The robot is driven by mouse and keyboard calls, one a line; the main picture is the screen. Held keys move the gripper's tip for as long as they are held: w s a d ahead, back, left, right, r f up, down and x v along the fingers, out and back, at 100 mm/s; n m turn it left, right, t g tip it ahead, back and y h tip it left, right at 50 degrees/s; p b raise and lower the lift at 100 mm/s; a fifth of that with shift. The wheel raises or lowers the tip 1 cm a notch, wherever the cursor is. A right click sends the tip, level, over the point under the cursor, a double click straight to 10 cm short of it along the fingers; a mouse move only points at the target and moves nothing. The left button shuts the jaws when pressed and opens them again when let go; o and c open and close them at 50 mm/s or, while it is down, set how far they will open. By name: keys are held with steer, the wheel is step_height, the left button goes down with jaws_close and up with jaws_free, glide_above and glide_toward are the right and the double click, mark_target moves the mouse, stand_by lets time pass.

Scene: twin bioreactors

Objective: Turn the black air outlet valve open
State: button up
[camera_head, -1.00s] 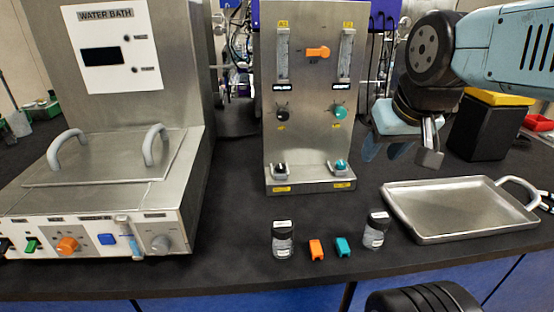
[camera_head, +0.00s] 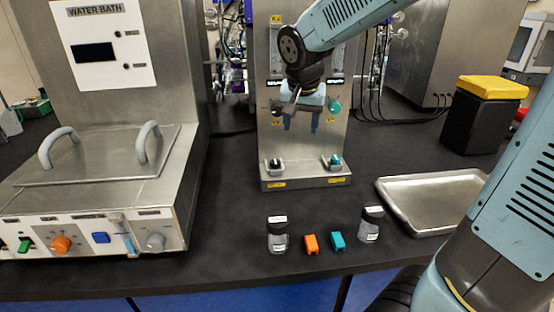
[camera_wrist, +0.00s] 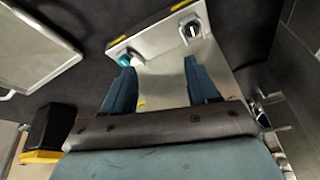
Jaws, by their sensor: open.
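I cannot read which one is labelled air outlet. The lower black valve also shows at the top of the wrist view (camera_wrist: 191,30), beyond the right finger. My gripper (camera_head: 302,126) is open and empty, with fingers pointing down in front of the panel, above the ledge. In the wrist view, its fingers (camera_wrist: 160,66) stand apart on either side of the panel face.
A teal valve (camera_head: 335,160) sits on the ledge's right, with a teal knob (camera_head: 335,106) above it. Two vials (camera_head: 278,236) (camera_head: 371,225), an orange block (camera_head: 311,243) and a teal block (camera_head: 337,240) stand in front. A tray (camera_head: 430,215) lies right; the water bath (camera_head: 95,155) stands left.

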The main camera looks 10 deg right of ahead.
steer(key=w+a+f+m, duration=0.1)
steer(key=w+a+f, duration=0.35)
steer(key=a, duration=0.25)
steer(key=h, duration=0.1)
glide_toward(276, 162)
steer(key=x, duration=0.8)
steer(key=shift+w+a+f, duration=0.1)
steer(key=shift+f, duration=0.05)
steer(key=shift+c, duration=0.2)
steer(key=c, duration=0.9)
steer(key=shift+d, duration=0.35)
steer(key=shift+c, duration=0.5)
steer(key=shift+a, duration=0.25)
